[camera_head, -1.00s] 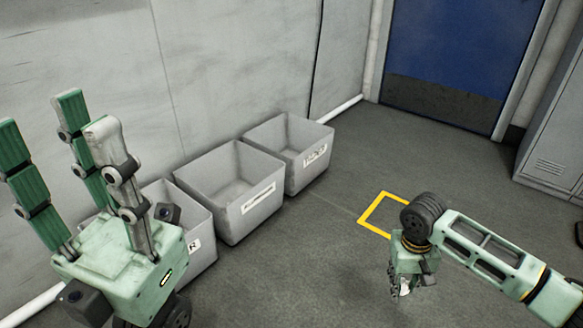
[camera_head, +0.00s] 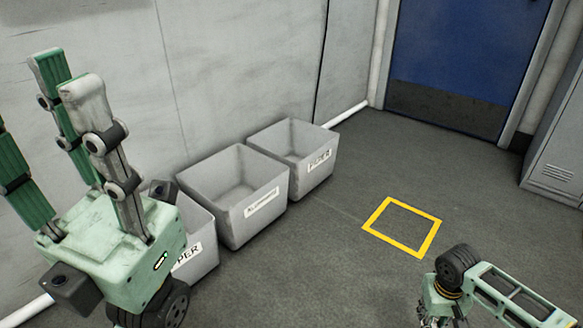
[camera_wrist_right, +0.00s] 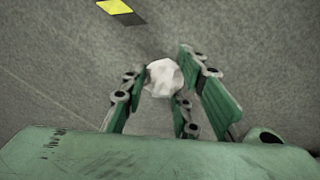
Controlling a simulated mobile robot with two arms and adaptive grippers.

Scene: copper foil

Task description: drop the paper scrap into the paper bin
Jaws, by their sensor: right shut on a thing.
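The paper scrap (camera_wrist_right: 163,77) is a crumpled white piece, seen in the right wrist view between the fingers of my right gripper (camera_wrist_right: 170,90), which is shut on it above the grey floor. In the head view my right gripper (camera_head: 437,309) is at the bottom right, partly cut off, and the scrap cannot be made out. The paper bin (camera_head: 311,176) is the farthest grey open box by the wall, with a label reading PAPER. It is apart from my right gripper, up and to the left. My left gripper (camera_head: 58,85) is open and empty, fingers up, at the left.
A middle grey bin (camera_head: 236,222) with a label too small to read stands beside the paper bin. A nearer bin (camera_head: 200,240), label ending in PER, is partly hidden by my left gripper. A yellow floor square (camera_head: 424,247) lies right of the bins. Lockers (camera_head: 560,130) stand far right.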

